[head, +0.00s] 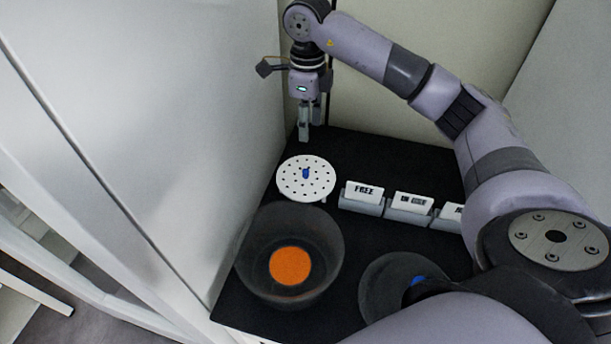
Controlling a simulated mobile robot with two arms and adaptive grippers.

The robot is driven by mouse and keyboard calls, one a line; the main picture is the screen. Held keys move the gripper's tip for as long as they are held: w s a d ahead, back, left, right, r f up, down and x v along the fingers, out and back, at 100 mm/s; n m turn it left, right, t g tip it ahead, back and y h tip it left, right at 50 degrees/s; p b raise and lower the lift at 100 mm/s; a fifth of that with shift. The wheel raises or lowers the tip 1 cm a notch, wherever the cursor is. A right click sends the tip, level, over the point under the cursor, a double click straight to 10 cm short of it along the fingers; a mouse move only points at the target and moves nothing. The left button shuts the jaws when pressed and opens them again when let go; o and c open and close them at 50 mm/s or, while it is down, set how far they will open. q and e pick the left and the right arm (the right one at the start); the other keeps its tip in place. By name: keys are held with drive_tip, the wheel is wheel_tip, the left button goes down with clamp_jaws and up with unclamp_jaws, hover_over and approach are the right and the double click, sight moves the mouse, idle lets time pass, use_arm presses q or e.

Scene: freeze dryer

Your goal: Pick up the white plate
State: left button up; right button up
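The white plate (289,184) is a round disc with many small holes and a blue knob (306,173) at its middle. It sits near the left side of the black work surface, in the middle of the head view. My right gripper (309,130) points down just behind the plate, above the back of the black surface. It is apart from the plate and no object shows in it. Its fingers overlap in this view, so its opening is unclear. My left gripper is not in view.
A dark see-through bowl (244,262) holding an orange disc (290,266) stands in front of the plate. Several white label cards (364,190) in grey holders stand to its right. Another dark round vessel (375,287) is partly hidden by my arm. A pale wall (200,120) rises close on the left.

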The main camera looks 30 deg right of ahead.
drive_tip(key=p, duration=0.2)
hover_over(306, 170)
wheel_tip(306, 170, down, 10)
drive_tip(key=shift+s+d+r, duration=0.1)
drive_tip(key=shift+r, duration=0.15)
drive_tip(key=shift+f, duration=0.25)
wheel_tip(306, 170, down, 5)
drive_tip(key=shift+r+p, duration=0.15)
drive_tip(key=shift+p, duration=0.8)
drive_tip(key=shift+c, duration=0.5)
clamp_jaws()
